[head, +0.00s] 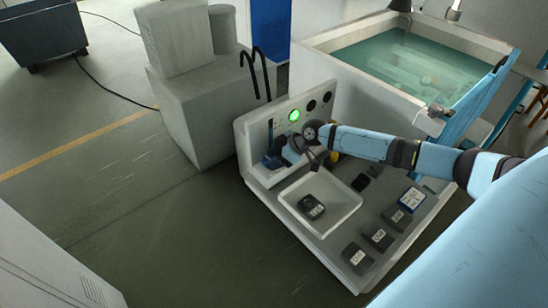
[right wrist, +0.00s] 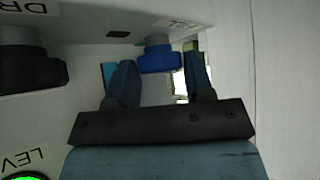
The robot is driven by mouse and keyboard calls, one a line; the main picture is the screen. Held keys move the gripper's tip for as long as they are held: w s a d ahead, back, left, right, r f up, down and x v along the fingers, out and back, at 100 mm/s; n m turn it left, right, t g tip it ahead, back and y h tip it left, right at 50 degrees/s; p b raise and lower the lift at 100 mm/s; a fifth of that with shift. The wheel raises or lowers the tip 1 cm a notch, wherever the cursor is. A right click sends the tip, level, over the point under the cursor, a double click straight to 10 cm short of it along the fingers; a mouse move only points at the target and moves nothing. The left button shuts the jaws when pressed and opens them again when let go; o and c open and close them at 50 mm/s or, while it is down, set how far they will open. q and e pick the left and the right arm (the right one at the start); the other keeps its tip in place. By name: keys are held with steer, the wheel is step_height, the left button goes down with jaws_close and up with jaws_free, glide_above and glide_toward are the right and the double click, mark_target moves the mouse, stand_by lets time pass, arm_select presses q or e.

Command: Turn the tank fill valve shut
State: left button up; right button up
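The fill valve appears as a blue knob (right wrist: 157,57) on the pale panel in the right wrist view, beside a partly hidden label. My right gripper (right wrist: 163,72) is open. Its two dark fingers stand on either side of the knob near their tips, with a gap visible on the right; contact on the left is unclear. In the head view my right gripper (head: 275,160) is at the left end of the control bench, low in front of its upright panel (head: 255,128). There the arm and gripper hide much of the knob area. My left gripper is not in view.
A black knob (right wrist: 30,68) sits left of the blue one. A green light (head: 294,116) glows on the panel. A white tray (head: 347,222) holds a dark object (head: 311,206). Several dark blocks lie on the bench. A water-filled tank (head: 345,58) stands behind.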

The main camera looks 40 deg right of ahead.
steer(key=c, duration=0.4)
steer(key=shift+o, duration=0.2)
steer(key=shift+s+a+m+t+h+p, duration=0.15)
steer(key=shift+m+t+h+p, duration=0.25)
steer(key=shift+m, duration=0.5)
steer(key=shift+s+a+m+t+h+p, duration=0.1)
steer(key=shift+a+m+t+h+p, duration=0.1)
steer(key=shift+m+t+h, duration=0.55)
steer(key=m+h, duration=0.2)
steer(key=m, duration=0.1)
steer(key=m+h, duration=0.1)
steer(key=m, duration=0.1)
steer(key=shift+a+t, duration=0.25)
steer(key=shift+t, duration=0.1)
steer(key=m+h, duration=0.4)
steer(key=m, duration=0.1)
steer(key=shift+a, duration=0.35)
steer(key=shift+w+a+f+m+g+h, duration=0.1)
steer(key=shift+m+g+h, duration=0.4)
steer(key=shift+m+h, duration=0.55)
steer(key=shift+a+m+g+h, duration=0.1)
steer(key=shift+m+g+h, duration=0.45)
steer(key=shift+m, duration=0.75)
steer(key=shift+d, duration=0.1)
steer(key=o, duration=0.6)
steer(key=shift+o, duration=0.2)
